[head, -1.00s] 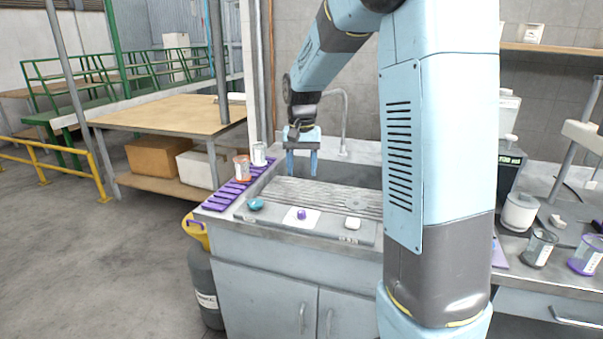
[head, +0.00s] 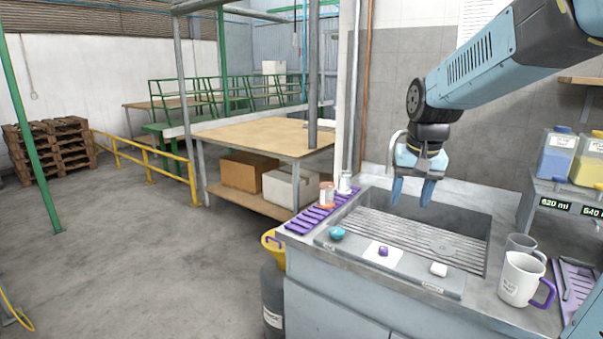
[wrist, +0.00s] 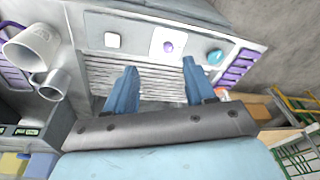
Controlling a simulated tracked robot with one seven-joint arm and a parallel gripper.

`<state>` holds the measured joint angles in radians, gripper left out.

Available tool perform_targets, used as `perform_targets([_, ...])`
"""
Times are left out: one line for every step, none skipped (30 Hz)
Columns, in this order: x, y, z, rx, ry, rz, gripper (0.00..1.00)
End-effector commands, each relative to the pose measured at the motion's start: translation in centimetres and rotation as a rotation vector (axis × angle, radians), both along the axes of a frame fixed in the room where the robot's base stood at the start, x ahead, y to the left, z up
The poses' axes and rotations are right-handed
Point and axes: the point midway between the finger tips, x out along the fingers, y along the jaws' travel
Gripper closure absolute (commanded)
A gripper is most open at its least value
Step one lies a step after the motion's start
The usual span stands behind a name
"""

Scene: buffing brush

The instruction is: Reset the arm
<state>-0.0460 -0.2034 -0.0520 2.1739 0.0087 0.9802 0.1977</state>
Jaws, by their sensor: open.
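My gripper (head: 411,190) is open and empty, held above the sink basin with its blue fingers pointing down. In the wrist view my gripper (wrist: 156,88) shows two blue fingers spread apart over the slatted sink rack (wrist: 150,78). Nothing is between the fingers. My arm reaches in from the upper right of the head view.
A white mug (head: 522,279) stands at right. Open floor lies left.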

Motion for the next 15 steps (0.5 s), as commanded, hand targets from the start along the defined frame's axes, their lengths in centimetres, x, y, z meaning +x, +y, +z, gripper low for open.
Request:
perform_targets([-1.3, 0.0, 0.6, -0.002, -0.023, 0.011, 0.46])
perform_targets([-2.0, 0.0, 0.8, -0.003, -0.035, 0.020, 0.46])
perform_targets([-2.9, 0.0, 1.1, -0.005, -0.051, 0.031, 0.46])
perform_targets([-3.6, 0.0, 1.3, -0.007, -0.063, 0.037, 0.46])
perform_targets([-4.3, 0.0, 1.5, -0.010, -0.074, 0.045, 0.46])
perform_targets([-5.3, 0.0, 1.7, -0.013, -0.089, 0.056, 0.46])
perform_targets([-6.0, 0.0, 1.9, -0.015, -0.102, 0.064, 0.46])
perform_targets([-6.7, 0.0, 1.9, -0.018, -0.112, 0.070, 0.46])
perform_targets([-7.6, 0.0, 2.1, -0.022, -0.128, 0.081, 0.46])
perform_targets([-8.3, 0.0, 2.1, -0.025, -0.140, 0.089, 0.46])
perform_targets([-8.9, 0.0, 2.2, -0.028, -0.152, 0.095, 0.46])
perform_targets([-9.8, 0.1, 2.3, -0.032, -0.168, 0.105, 0.46])
perform_targets([-10.5, 0.1, 2.3, -0.036, -0.179, 0.113, 0.46])
perform_targets([-11.2, 0.1, 2.3, -0.040, -0.191, 0.120, 0.46])
perform_targets([-12.1, 0.1, 2.3, -0.045, -0.206, 0.129, 0.46])
